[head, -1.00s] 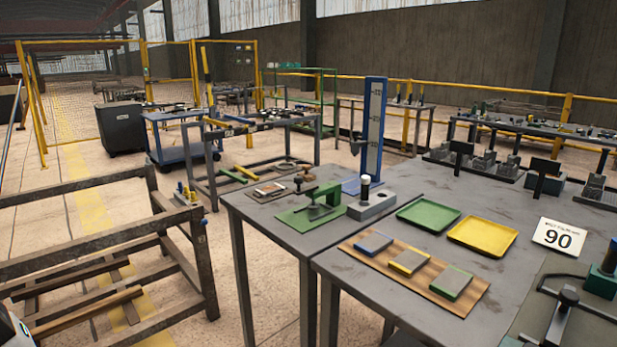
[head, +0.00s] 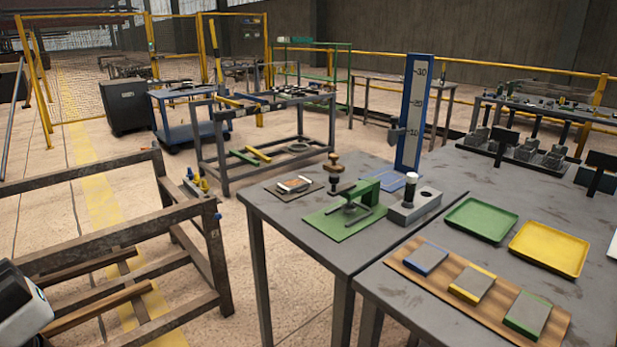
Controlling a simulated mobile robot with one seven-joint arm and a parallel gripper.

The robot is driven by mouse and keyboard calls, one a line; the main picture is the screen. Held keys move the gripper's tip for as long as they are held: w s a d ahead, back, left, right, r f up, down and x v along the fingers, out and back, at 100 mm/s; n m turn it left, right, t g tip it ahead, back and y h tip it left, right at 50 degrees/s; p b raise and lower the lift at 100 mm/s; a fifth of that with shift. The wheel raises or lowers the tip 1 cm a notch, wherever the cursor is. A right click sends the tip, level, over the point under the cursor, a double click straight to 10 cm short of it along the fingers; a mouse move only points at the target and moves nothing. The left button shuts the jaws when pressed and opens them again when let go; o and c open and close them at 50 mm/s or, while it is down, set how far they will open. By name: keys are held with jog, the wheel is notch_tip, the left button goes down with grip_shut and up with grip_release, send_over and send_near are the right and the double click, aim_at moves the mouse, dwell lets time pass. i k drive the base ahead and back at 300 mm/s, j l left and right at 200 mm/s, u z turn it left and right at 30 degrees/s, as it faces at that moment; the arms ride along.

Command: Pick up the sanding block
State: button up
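A small pale-topped block with brownish edges (head: 295,184) lies on a dark mat at the left corner of the grey workbench (head: 290,220) in the head view. It looks like the sanding block, but it is too small to be sure. Nothing touches it from above. A white rounded part of my own arm shows at the lower left edge, far from the bench top. My gripper's fingers are not in view.
Beside the block stand a brown-knobbed tool (head: 333,172), a green clamp fixture (head: 350,210), a grey block with a white-topped post (head: 413,203) and a tall blue gauge (head: 414,115). Green (head: 481,219) and yellow trays (head: 549,249) lie right. A rusty rack (head: 110,225) stands left.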

aim_at(333, 167)
jog(key=i+j+z, duration=0.1)
jog(key=i+j, duration=0.35)
jog(key=i+j+z, duration=0.1)
jog(key=i+j, duration=0.4)
jog(key=j, duration=0.15)
